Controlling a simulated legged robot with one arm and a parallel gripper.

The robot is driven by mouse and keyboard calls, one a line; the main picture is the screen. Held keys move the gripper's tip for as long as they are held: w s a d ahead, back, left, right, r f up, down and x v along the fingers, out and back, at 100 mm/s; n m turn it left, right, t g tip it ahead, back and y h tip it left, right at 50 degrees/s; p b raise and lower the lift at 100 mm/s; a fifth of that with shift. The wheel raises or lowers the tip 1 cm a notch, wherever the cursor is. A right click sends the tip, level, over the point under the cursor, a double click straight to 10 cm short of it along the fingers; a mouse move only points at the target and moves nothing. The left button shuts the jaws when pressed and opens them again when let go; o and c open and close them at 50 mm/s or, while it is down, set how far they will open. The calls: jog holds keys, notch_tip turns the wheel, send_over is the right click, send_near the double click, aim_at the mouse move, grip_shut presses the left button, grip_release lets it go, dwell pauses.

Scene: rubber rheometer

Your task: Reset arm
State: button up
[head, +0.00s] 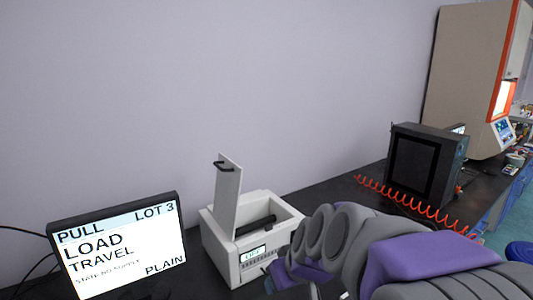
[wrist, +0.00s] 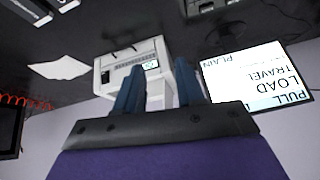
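My arm shows at the lower right of the head view in grey and purple. Its gripper end is mostly hidden there behind my own links. In the wrist view, which is upside down, my gripper (wrist: 158,88) has its two blue fingers apart with nothing held between them. Beyond the fingers is a white box-shaped instrument (wrist: 118,72), with a small lit display. In the head view this instrument (head: 231,261) stands on the dark bench with its lid (head: 227,195) raised upright and a dark bar inside.
A monitor (head: 120,245) left of the instrument reads PULL, LOT 3, LOAD, TRAVEL, PLAIN. A dark boxy unit (head: 415,165), a red coiled cord (head: 405,205) and a tall beige-and-orange machine (head: 465,75) stand right. A white sheet (wrist: 60,68) lies on the bench.

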jog(key=s+d+f+m+g+h, duration=0.1)
jog(key=s+d+f+g, duration=0.1)
jog(key=s, duration=0.7)
jog(key=s+d+f+m+g+h, duration=0.1)
jog(key=s+d+f, duration=0.3)
jog(key=s, duration=0.5)
jog(key=s+d+f+m+g+h, duration=0.1)
jog(key=s+d+f+m+g, duration=0.2)
jog(key=s, duration=0.7)
jog(key=shift+d+g, duration=0.5)
jog(key=shift+d, duration=0.4)
